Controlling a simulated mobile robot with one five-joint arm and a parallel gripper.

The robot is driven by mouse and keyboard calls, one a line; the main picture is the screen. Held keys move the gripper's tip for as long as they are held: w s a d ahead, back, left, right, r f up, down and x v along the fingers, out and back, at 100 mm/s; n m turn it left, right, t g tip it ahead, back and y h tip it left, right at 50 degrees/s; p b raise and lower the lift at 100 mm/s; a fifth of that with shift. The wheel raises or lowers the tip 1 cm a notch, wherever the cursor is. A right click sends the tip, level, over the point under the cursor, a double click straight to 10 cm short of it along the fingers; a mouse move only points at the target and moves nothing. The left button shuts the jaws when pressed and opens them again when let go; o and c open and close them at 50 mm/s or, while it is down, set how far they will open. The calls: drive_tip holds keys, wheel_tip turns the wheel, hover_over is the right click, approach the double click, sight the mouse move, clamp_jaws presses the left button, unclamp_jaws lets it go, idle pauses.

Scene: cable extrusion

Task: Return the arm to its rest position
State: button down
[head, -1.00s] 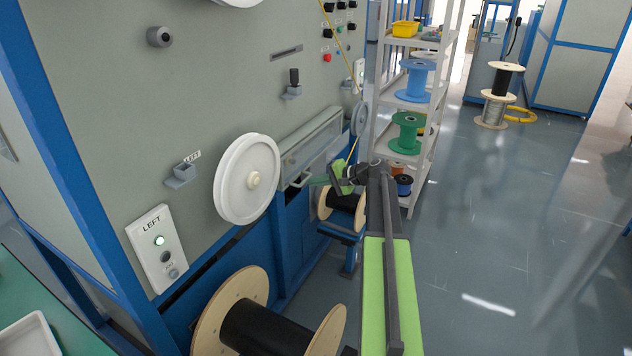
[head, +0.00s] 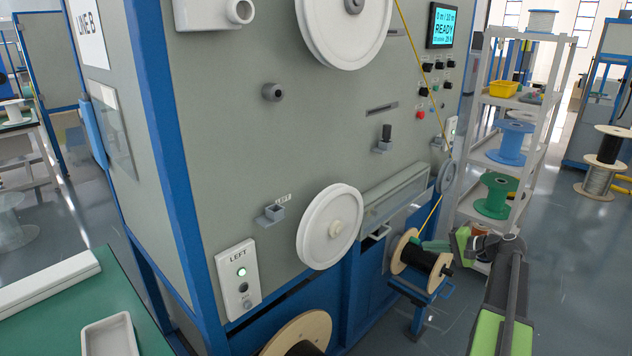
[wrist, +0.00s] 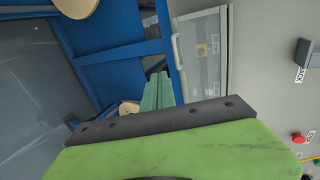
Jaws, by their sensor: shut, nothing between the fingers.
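My arm (head: 505,290), with green and dark grey links, reaches in from the lower right of the head view and is bent at the elbow. My gripper (head: 436,245) has slim teal fingers that point left towards the machine front, and it overlaps the small black spool in the picture. Whether it touches the spool cannot be told. In the wrist view my gripper's fingers (wrist: 157,90) lie together with nothing seen between them. The green wrist body fills the bottom of that view.
The grey machine panel (head: 240,130) with its white wheel (head: 330,226) stands left of my arm. A black spool (head: 420,258) sits on a blue stand just by my gripper. A shelf (head: 470,205) with blue and green spools is behind. Open floor (head: 580,260) lies to the right.

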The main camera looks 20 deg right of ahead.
drive_tip(key=a+f+n+g, duration=0.3)
drive_tip(key=a+f, duration=0.1)
drive_tip(key=a, duration=0.7)
drive_tip(key=a+f+n+g, duration=0.2)
drive_tip(key=a+f+g, duration=0.15)
drive_tip(key=a, duration=0.75)
drive_tip(key=s+a+f+n+g+h, duration=0.2)
drive_tip(key=s+a+f+n+h, duration=0.15)
drive_tip(key=s+a, duration=0.45)
drive_tip(key=s+a+f+n+g+h, duration=0.2)
drive_tip(key=s+a+n+h, duration=0.15)
drive_tip(key=a, duration=0.85)
wheel_tip(320, 180, up, 15)
drive_tip(key=p, duration=1.5)
drive_tip(key=shift+d+f, duration=0.2)
drive_tip(key=shift+d, duration=0.25)
